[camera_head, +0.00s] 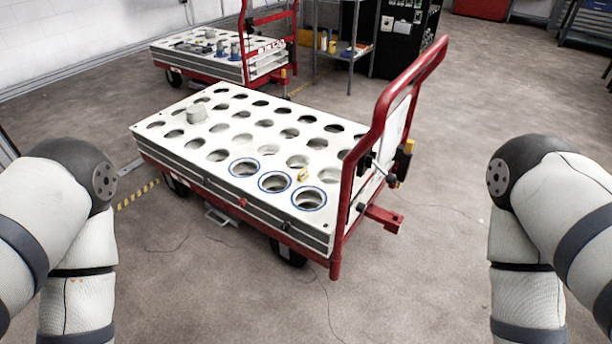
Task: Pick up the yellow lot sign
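My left arm comes in at the left edge and my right arm at the right edge. Both are well apart from the cart and the sign. Neither gripper shows in this view.
The near cart has a tall red handle (370,150) on its right side, close to the sign. A grey-white part (196,113) sits on its top. A second cart (215,57) and a shelf (347,45) stand behind. The floor at right is clear.

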